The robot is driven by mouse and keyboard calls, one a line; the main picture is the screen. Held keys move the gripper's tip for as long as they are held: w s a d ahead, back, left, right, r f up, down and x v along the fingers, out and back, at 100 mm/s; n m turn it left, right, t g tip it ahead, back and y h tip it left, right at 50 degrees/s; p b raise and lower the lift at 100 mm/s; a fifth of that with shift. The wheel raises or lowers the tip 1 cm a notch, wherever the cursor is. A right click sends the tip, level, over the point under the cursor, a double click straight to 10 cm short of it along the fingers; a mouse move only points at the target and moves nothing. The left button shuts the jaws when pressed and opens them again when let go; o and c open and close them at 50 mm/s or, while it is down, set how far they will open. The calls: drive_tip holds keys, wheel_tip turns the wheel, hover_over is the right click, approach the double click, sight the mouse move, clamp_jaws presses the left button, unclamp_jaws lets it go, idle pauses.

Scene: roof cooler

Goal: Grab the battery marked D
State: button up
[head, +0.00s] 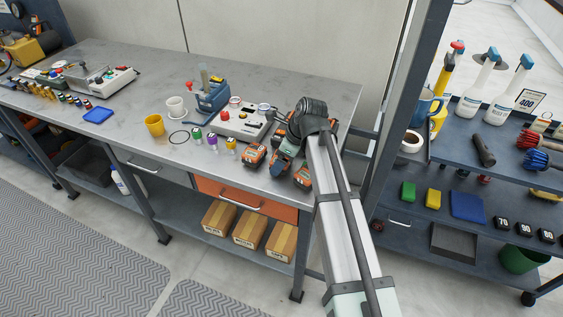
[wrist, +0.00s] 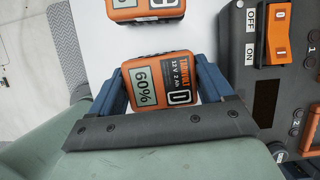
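The battery marked with what looks like a D (wrist: 160,88) is orange and dark grey, with a display reading 60%. In the wrist view it lies between the two blue fingers of my gripper (wrist: 163,90), one on each side and close against its edges. Whether they press on it is not clear. In the head view my gripper (head: 283,158) is low over the bench's right end, among the orange batteries, and largely covers this one.
Another orange battery (wrist: 146,9) lies just beyond the fingers. A grey device with an orange ON/OFF switch (wrist: 277,35) is close on the right. The head view shows neighbouring batteries at left (head: 254,155) and right (head: 303,177), and a tester box (head: 243,122) behind.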

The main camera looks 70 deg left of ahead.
drive_tip(key=c, duration=0.7)
drive_tip(key=shift+c, duration=0.2)
